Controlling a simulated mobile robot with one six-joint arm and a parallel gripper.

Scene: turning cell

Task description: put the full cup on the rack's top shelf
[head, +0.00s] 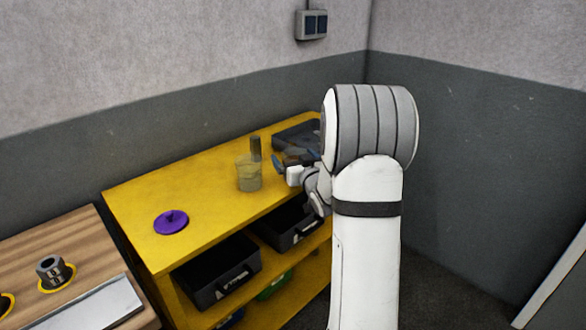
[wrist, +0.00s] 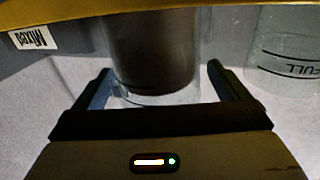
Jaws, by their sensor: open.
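A clear cup holding dark contents (wrist: 150,50) stands between the fingers of my gripper (wrist: 158,85) in the wrist view, its clear rim towards the palm side of the picture. My gripper is open around it, with a gap on each side. In the head view my gripper (head: 288,160) is low over the yellow unit's top (head: 215,200), partly hidden by my arm. A second clear cup (head: 249,174), pale inside, stands to its left. It also shows in the wrist view (wrist: 285,68), with an upside-down FULL mark. I cannot tell which unit is the rack.
A dark upright cylinder (head: 255,148) stands by the pale cup. A black tray (head: 290,133) lies behind my gripper. A purple disc with a knob (head: 171,222) lies at left. Black bins (head: 216,272) fill the shelf below. A wooden bench (head: 60,250) adjoins at left. The yellow top's left part is mostly clear.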

